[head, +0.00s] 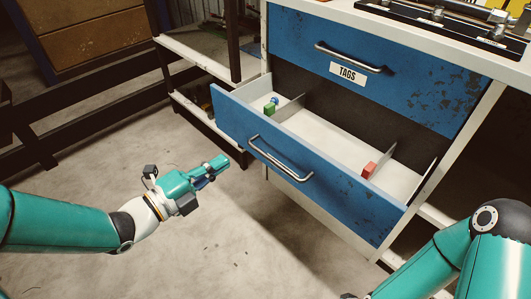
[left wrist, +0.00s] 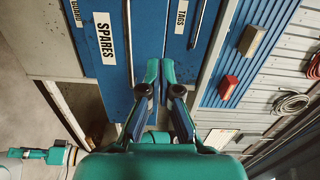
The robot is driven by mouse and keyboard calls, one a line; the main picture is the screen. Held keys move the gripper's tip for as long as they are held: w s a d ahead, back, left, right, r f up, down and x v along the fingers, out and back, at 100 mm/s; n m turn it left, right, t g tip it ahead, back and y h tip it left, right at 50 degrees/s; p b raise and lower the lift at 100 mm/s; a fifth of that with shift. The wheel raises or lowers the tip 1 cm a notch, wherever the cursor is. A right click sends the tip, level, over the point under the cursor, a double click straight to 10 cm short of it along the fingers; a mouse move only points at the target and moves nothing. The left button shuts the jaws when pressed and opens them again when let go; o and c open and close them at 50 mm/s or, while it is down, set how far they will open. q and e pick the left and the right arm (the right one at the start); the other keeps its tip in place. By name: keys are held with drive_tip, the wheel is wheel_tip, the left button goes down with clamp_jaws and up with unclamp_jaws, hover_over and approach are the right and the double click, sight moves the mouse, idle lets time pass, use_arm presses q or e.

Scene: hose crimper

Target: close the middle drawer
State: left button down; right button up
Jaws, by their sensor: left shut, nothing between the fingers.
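The middle drawer (head: 290,185) is pulled well out below the shut TAGS drawer (head: 400,75) in the head view. Its scuffed blue front has a metal bar handle (head: 280,160). Inside, white dividers separate a green block (head: 270,108) from a red block (head: 369,170). My left gripper (head: 222,162) is shut and empty, in front and left of the drawer, apart from its front. In the left wrist view its fingertips (left wrist: 160,68) meet before the blue fronts, which carry a SPARES label (left wrist: 105,38). My right gripper (left wrist: 28,153) appears small there; its jaws are unclear.
A bench top with a black rack (head: 440,20) lies above the drawers. A shelf unit (head: 200,60) stands left of the cabinet. The concrete floor (head: 235,240) in front is clear. Hoses (left wrist: 290,103) hang on the wall in the left wrist view.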

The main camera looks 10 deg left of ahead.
use_arm(q)
drive_tip(key=b, duration=0.2)
approach(274, 129)
drive_tip(key=shift+m, duration=0.3)
drive_tip(key=x, duration=0.7)
drive_tip(key=shift+w, duration=0.1)
use_arm(e)
wheel_tip(274, 129, down, 3)
drive_tip(key=shift+r, duration=0.1)
use_arm(q)
drive_tip(key=shift+w, duration=0.1)
